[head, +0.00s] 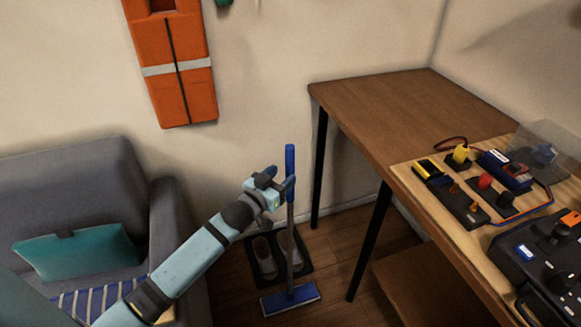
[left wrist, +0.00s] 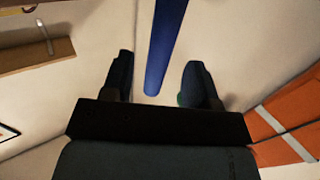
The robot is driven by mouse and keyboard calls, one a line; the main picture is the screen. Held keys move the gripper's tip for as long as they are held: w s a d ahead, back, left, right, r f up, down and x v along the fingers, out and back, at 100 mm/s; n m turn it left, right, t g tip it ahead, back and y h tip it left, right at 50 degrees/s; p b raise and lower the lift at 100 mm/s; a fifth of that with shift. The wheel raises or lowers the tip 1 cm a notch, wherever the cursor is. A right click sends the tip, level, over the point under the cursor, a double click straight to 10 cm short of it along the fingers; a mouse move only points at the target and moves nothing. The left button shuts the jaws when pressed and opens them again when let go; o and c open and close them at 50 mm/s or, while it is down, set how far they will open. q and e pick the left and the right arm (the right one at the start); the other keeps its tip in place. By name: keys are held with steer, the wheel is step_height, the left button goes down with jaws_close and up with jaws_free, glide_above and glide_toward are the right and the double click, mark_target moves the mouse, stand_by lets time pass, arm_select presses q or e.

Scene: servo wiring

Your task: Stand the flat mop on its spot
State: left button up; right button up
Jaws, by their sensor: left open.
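The flat mop (head: 290,225) stands upright on the floor, with a blue grip at the top, a thin grey pole and a flat blue head (head: 290,298). My left gripper (head: 280,184) is at the blue grip, near its lower end. In the left wrist view the blue grip (left wrist: 166,45) shows between the two parted fingers of the gripper (left wrist: 157,80), with gaps on both sides. The fingers are open. No separate marked spot for the mop can be made out. My right gripper is not in view.
A dark mat (head: 304,262) with shoes lies right behind the mop head. A brown table (head: 380,105) with black legs stands to the right, beside a workbench with wiring parts. A grey armchair (head: 90,170) stands left. An orange case (head: 175,95) hangs on the wall.

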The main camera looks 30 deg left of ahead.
arm_select(q)
steer(key=s+d+f+g, duration=0.2)
steer(key=s+d+f, duration=0.25)
steer(key=s, duration=0.45)
steer(key=s+d+f+m+g+h, duration=0.1)
steer(key=s+d+f+g, duration=0.3)
steer(key=s, duration=0.5)
steer(key=s+d+f+g, duration=0.1)
steer(key=s+d+f, duration=0.2)
steer(key=s+d, duration=0.4)
steer(key=s+a+r+p, duration=0.2)
steer(key=a+r+p, duration=0.1)
steer(key=r+p, duration=1.3)
steer(key=p, duration=0.7)
steer(key=shift+s, duration=0.15)
steer(key=shift+c, duration=0.9)
steer(key=shift+s+r, duration=0.1)
steer(key=shift+c, duration=0.2)
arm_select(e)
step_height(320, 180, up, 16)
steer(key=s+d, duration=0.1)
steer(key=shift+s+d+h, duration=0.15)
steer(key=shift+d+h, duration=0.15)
